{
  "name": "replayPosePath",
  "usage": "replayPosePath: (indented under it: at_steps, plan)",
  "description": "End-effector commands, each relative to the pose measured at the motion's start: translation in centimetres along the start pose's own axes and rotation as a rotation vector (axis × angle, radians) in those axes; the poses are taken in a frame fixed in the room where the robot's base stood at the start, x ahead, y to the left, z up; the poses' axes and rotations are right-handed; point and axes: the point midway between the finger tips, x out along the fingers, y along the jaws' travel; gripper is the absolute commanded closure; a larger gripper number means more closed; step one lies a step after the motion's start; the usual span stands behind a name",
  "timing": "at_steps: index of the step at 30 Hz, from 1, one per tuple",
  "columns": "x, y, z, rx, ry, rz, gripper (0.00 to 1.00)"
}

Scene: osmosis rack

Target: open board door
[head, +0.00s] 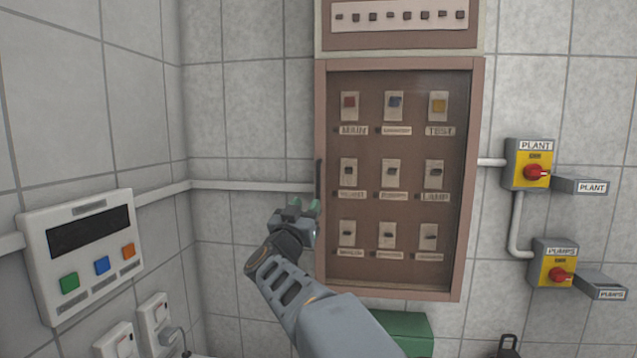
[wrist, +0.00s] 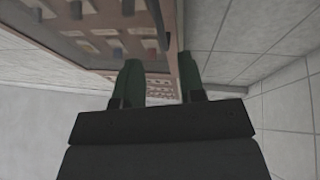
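The board door (head: 398,287) is a brown-pink framed panel with a dark see-through front, and it looks shut on the wall board. Its dark upright handle (head: 319,181) is on the door's left edge. The handle also shows in the wrist view (wrist: 157,24), beyond the fingertips. My gripper (head: 305,207) is at the door's left edge, just below and left of the handle. In the wrist view my gripper (wrist: 160,72) has its two green fingers apart, with the frame edge seen between them. Nothing is held. Whether the fingers touch the frame is unclear.
A white control panel (head: 90,284) with coloured buttons is on the left wall. A pipe (head: 250,186) runs to the board's left side. Yellow PLANT (head: 533,150) and PUMPS (head: 553,262) switches are at right. A green box (head: 405,326) sits below the board.

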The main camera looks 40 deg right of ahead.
Motion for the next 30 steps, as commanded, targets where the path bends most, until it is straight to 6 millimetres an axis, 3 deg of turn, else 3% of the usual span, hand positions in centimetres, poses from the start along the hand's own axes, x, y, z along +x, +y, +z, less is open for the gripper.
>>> replayPosePath:
  at_steps: [3, 12, 19, 30]
  plan:
    - [2.7, 0.1, -0.3, -0.001, -0.001, 0.002, 0.64]
    - [7.4, 0.0, -0.1, -0.001, -0.001, 0.000, 0.64]
    - [9.1, 0.0, -0.1, 0.002, -0.001, -0.001, 0.64]
    - [9.3, -0.1, 0.0, 0.001, -0.001, -0.003, 0.64]
